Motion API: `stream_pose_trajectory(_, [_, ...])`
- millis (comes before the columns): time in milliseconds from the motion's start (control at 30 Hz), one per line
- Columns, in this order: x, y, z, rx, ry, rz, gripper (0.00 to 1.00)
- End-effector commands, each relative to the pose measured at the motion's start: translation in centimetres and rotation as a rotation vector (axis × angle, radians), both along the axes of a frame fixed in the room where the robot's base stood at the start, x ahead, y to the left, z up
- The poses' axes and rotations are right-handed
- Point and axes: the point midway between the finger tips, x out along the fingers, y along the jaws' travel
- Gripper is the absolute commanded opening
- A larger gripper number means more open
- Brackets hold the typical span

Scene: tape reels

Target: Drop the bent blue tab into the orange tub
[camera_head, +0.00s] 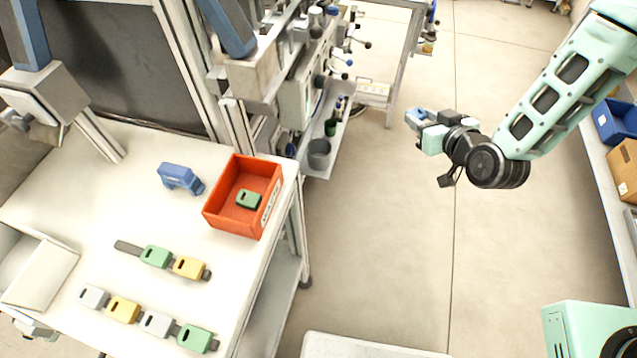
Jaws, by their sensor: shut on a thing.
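My gripper (420,124) is at the right of the head view, above the open floor and well away from the table. It is shut on a small blue piece (414,117), which looks like the blue tab; the fingers partly hide it and its bend is not clear. The orange tub (272,208) stands at the right edge of the white table, apart from my gripper to the left. A green tab (248,199) lies inside the tub.
A larger blue object (180,178) stands on the table (75,215) left of the tub. Two strips (156,257) (124,309) with green, yellow and grey tabs lie nearer. A metal rack (300,100) stands behind the tub. The floor (375,240) between table and gripper is clear.

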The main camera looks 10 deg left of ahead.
Motion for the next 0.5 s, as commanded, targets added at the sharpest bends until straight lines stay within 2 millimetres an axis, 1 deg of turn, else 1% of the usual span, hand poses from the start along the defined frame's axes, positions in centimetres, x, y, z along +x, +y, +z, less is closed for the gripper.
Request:
stream_pose_trajectory(33, [-0.7,2.9,0.6,0.001,-0.005,0.082,0.16])
stream_pose_trajectory(67, [-1.2,4.5,1.1,0.002,-0.006,0.128,0.16])
stream_pose_trajectory(100, [-2.0,6.6,1.6,0.002,-0.005,0.192,0.16])
stream_pose_trajectory(167, [-3.4,9.6,2.5,0.001,-0.006,0.290,0.16])
stream_pose_trajectory(200, [-4.4,11.5,3.1,-0.001,-0.006,0.355,0.16])
stream_pose_trajectory(267, [-6.2,14.3,4.1,0.000,-0.005,0.454,0.16])
stream_pose_trajectory(300, [-7.4,16.1,4.7,-0.001,-0.007,0.521,0.16])
stream_pose_trajectory(367, [-9.5,18.6,5.7,-0.001,-0.007,0.624,0.16])
stream_pose_trajectory(400, [-10.9,20.1,6.4,-0.001,-0.007,0.690,0.16])
stream_pose_trajectory(467, [-13.1,22.2,7.4,-0.001,-0.008,0.785,0.16])
stream_pose_trajectory(500, [-14.5,23.4,7.9,-0.001,-0.007,0.844,0.16])
